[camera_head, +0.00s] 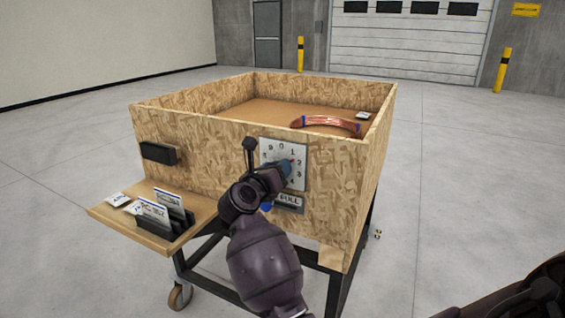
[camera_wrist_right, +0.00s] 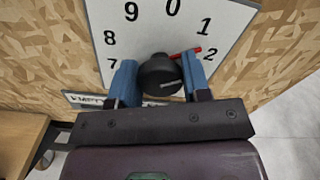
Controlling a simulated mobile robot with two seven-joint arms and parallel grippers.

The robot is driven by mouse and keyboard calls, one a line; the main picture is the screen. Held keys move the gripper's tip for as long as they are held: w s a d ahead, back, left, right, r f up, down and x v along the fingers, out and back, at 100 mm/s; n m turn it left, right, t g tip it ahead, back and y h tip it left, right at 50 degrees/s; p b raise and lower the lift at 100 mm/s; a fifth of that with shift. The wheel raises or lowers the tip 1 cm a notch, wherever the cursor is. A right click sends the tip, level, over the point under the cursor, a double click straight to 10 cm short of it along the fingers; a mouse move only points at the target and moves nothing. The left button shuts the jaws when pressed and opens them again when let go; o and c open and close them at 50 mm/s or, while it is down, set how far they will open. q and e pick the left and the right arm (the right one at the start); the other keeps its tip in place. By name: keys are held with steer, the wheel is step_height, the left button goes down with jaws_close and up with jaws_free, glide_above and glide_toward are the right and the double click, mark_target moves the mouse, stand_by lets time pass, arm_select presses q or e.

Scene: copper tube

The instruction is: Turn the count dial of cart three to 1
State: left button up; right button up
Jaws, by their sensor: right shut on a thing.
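The count dial (camera_head: 299,182) is a white plate with black numbers on the front of a chipboard cart (camera_head: 340,190). The plate (camera_wrist_right: 118,22) also shows in the right wrist view. Its black knob (camera_wrist_right: 160,76) sits between the two blue-tipped fingers of my right gripper (camera_wrist_right: 160,84), which is shut on it. In the head view my right gripper (camera_head: 286,168) reaches the dial from below left and covers part of it. The red pointer (camera_wrist_right: 186,54) points between 1 and 2. My left gripper is not in view.
A copper tube (camera_head: 327,124) lies inside the cart. A side shelf (camera_head: 110,211) holds cards in black holders (camera_head: 163,224). A black block (camera_head: 158,153) is on the front panel.

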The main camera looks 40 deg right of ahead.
steer(key=shift+r+n+p, duration=0.4)
steer(key=shift+r, duration=0.15)
steer(key=shift+n+p, duration=0.3)
steer(key=shift+p, duration=0.05)
steer(key=shift+f+n+p, duration=0.25)
steer(key=shift+n+p, duration=0.6)
steer(key=shift+n, duration=0.05)
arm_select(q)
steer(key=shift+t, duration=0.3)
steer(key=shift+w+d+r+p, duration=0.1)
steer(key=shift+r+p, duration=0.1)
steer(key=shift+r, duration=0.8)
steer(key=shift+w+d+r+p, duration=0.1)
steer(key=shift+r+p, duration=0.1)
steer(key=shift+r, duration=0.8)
arm_select(e)
steer(key=shift+f+n, duration=0.3)
steer(key=shift+n, duration=0.2)
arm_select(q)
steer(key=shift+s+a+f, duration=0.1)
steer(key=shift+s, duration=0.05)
arm_select(e)
steer(key=shift+f, duration=0.1)
steer(key=o, duration=0.9)
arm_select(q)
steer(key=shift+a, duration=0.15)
arm_select(e)
steer(key=shift+a, duration=0.15)
